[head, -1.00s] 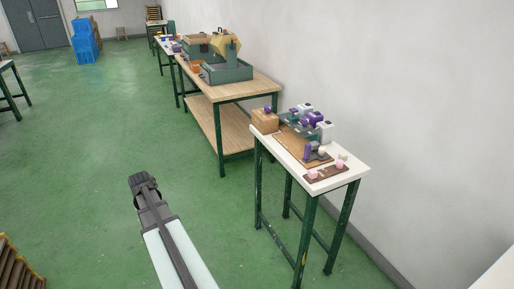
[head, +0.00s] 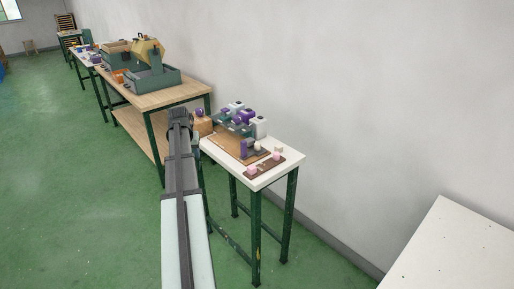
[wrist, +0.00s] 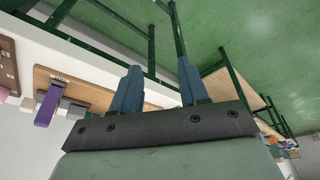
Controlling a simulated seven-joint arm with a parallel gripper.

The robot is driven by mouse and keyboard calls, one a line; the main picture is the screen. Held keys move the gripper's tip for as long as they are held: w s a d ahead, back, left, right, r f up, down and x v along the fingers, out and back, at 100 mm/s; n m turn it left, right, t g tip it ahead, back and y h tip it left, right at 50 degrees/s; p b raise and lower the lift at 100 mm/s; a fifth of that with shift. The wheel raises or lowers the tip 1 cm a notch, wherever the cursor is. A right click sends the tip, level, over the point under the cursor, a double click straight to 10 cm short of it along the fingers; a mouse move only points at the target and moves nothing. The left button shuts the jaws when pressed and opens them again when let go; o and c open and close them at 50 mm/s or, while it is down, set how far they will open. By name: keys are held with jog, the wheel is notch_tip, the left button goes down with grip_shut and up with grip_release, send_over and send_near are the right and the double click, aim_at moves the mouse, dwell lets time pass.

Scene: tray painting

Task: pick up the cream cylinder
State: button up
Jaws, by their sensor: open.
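A small cream piece (head: 257,146), which looks like the cream cylinder, stands on the white-topped table beside a purple upright block (head: 243,148). It is too small in the head view to make out its shape fully. My gripper (head: 179,114) is at the left end of that table in the head view, apart from the cream piece. In the wrist view my gripper (wrist: 158,78) shows two blue fingers spread apart with nothing between them. The wrist view also shows the purple block, but I cannot clearly tell the cream piece there.
The white table (head: 225,163) also carries a brown board (head: 230,146), a dark strip with pink pieces (head: 266,166), and white and purple containers (head: 259,127). A wooden bench (head: 165,97) with green machines stands behind left. A wall runs along the right.

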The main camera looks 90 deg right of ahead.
jog(key=s+d+r+m, duration=0.1)
jog(key=s+d+r, duration=0.2)
jog(key=s, duration=0.3)
jog(key=s+d+r+m, duration=0.1)
jog(key=s+d+r, duration=0.2)
jog(key=s, duration=0.4)
jog(key=m+g, duration=0.1)
jog(key=m, duration=0.2)
send_near(257, 144)
jog(key=f, duration=0.3)
jog(key=shift+s+d+f+h, duration=0.25)
jog(key=shift+d+h, duration=0.1)
jog(key=shift+h, duration=0.05)
jog(key=shift+x, duration=2.65)
jog(key=shift+w, duration=0.1)
jog(key=shift+c, duration=0.2)
jog(key=shift+r, duration=0.1)
jog(key=c, duration=0.7)
